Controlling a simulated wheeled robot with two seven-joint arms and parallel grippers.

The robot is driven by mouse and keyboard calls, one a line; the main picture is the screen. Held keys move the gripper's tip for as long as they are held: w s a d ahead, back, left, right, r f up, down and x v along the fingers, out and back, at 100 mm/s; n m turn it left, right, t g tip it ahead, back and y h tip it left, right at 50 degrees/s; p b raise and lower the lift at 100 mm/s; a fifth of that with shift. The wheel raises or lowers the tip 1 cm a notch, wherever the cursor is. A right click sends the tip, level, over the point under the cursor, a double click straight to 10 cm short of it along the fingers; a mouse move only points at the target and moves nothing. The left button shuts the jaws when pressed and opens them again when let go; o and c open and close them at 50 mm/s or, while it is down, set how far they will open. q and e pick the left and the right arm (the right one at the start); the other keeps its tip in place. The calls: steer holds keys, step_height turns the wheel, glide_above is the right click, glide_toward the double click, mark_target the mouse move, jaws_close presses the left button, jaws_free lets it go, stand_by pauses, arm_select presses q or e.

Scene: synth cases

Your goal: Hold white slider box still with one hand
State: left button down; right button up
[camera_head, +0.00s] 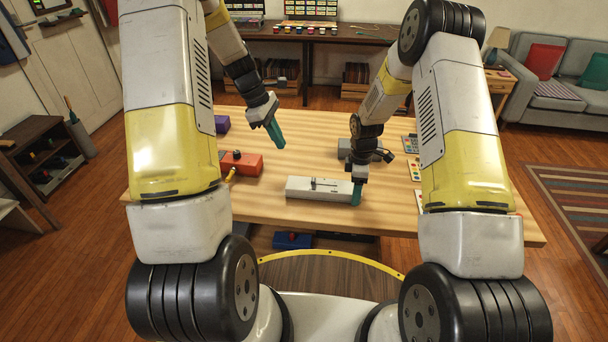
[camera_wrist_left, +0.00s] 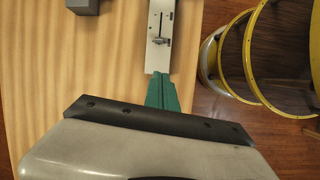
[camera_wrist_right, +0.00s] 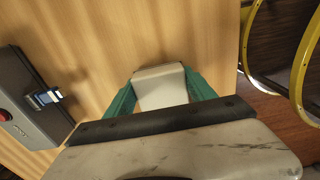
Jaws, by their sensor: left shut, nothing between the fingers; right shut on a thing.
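The white slider box (camera_head: 302,188) lies flat on the wooden table, long and narrow, with a dark slot and a small slider on top. It also shows in the left wrist view (camera_wrist_left: 153,55). My right gripper (camera_head: 356,194) is shut on the box's right end; in the right wrist view that white end (camera_wrist_right: 160,86) sits between the two teal fingers (camera_wrist_right: 160,98). My left gripper (camera_head: 276,135) is shut and empty, above the table behind the box and apart from it. Its teal fingers (camera_wrist_left: 170,90) are together in the left wrist view.
A red-orange box (camera_head: 243,165) stands left of the slider box, with a purple box (camera_head: 222,124) behind it. A grey box (camera_wrist_right: 28,105) with a blue-and-white switch and a red part is near my right gripper. The table's front left is clear.

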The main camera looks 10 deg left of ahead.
mark_target(313, 181)
arm_select(q)
steer(key=shift+n+g, duration=0.3)
steer(key=shift+n, duration=0.5)
steer(key=x, duration=0.4)
steer(key=a+x, duration=0.1)
steer(key=x, duration=0.4)
steer(key=w+x, duration=0.1)
steer(key=x, duration=0.4)
steer(key=shift+w+a+f, duration=0.1)
steer(key=shift+a+f, duration=0.25)
steer(key=shift+a, duration=0.05)
steer(key=d, duration=0.2)
steer(key=shift+d, duration=1)
steer(key=shift+d, duration=0.1)
steer(key=d, duration=0.7)
steer(key=shift+d, duration=0.4)
arm_select(e)
steer(key=shift+a, duration=0.1)
